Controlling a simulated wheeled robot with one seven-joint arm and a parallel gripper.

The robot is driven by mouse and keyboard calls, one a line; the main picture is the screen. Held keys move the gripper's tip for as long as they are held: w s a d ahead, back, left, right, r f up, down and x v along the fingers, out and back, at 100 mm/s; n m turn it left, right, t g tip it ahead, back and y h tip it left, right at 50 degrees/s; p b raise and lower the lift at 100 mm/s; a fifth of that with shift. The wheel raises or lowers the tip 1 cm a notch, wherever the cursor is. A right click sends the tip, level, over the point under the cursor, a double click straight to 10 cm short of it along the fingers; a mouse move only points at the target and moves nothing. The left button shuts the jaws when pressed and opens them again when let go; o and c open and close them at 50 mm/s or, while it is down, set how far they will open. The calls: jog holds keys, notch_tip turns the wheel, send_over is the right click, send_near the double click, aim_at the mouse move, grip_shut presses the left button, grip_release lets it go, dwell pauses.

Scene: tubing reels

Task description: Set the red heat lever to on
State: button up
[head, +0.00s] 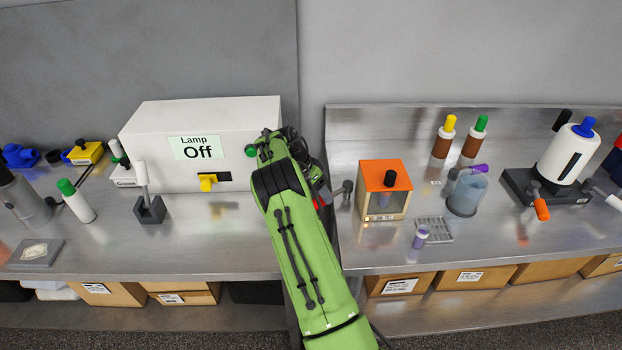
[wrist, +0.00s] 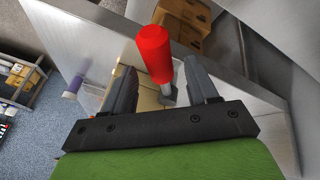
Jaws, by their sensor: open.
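The red lever (wrist: 154,54) shows in the wrist view as a thick red handle on a small grey mount. My gripper (wrist: 158,68) is open, with one dark finger on each side of the lever. The handle rises between the fingers and past their tips; I cannot tell whether either finger touches it. In the head view my green arm covers most of the gripper and the lever. I see no on or off marking for the lever.
A white lamp box (head: 208,150) reading "Lamp Off", with a yellow switch (head: 208,182), stands left of my arm. An orange-topped box (head: 384,175) stands close to its right. A clear beaker (head: 467,194) and a tube rack (head: 434,229) are farther right.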

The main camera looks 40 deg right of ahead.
jog(key=p+v, duration=0.2)
jog(key=v, duration=1.2)
jog(key=shift+p, duration=0.4)
